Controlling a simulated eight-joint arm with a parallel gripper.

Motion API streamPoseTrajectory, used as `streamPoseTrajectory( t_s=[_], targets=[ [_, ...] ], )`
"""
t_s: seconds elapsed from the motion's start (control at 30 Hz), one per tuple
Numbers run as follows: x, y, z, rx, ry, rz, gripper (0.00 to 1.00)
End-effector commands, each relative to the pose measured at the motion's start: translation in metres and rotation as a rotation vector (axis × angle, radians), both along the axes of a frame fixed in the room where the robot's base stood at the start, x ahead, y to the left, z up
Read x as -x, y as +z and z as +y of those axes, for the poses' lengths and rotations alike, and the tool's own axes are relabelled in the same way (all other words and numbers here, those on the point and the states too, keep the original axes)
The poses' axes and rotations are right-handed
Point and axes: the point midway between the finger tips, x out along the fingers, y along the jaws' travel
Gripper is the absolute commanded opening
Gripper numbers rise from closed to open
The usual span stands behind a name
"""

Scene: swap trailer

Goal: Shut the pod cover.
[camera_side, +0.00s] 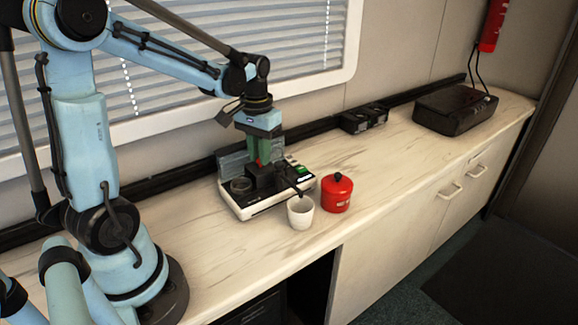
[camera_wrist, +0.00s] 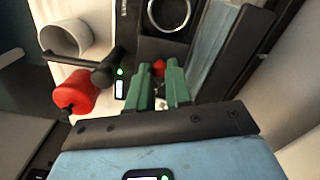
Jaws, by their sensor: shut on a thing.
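A low coffee machine (camera_side: 262,209) with a white base and black top sits on the counter. A black block stands on its top, with a dark arm (camera_side: 290,184) reaching out over the white cup (camera_side: 300,212). A small red knob (camera_wrist: 159,67) shows between my green fingertips. My gripper (camera_side: 263,160) points down at the block and is shut on this knob. A round metal-rimmed opening (camera_wrist: 169,14) lies beside the block. A grey-blue see-through panel (camera_side: 234,160) stands upright at the back. Which part is the pod cover I cannot tell for sure; my fingers hide some of it.
A red lidded canister (camera_side: 337,192) stands right of the cup, close to the machine. A small black twin-dial item (camera_side: 363,118) and a dark case (camera_side: 455,108) are farther right along the wall. The counter (camera_side: 400,165) between is clear. A window with blinds is behind.

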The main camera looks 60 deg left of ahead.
Motion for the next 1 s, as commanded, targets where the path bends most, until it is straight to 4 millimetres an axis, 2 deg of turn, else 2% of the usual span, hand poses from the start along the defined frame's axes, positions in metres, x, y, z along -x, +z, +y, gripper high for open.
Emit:
streamPoseTrajectory(
  t_s=[0.1,0.43,0.83,0.87,1.0],
  targets=[
    [0.008,0.0,0.0,0.0,0.002,0.0,0.0],
    [0.052,0.0,0.0,0.0,0.001,0.001,0.0],
    [0.06,0.0,0.0,0.001,0.001,0.004,0.0],
    [0.06,0.0,0.0,0.0,0.001,0.004,0.2],
    [0.059,0.0,0.0,0.001,0.0,0.004,0.42]
  ],
)
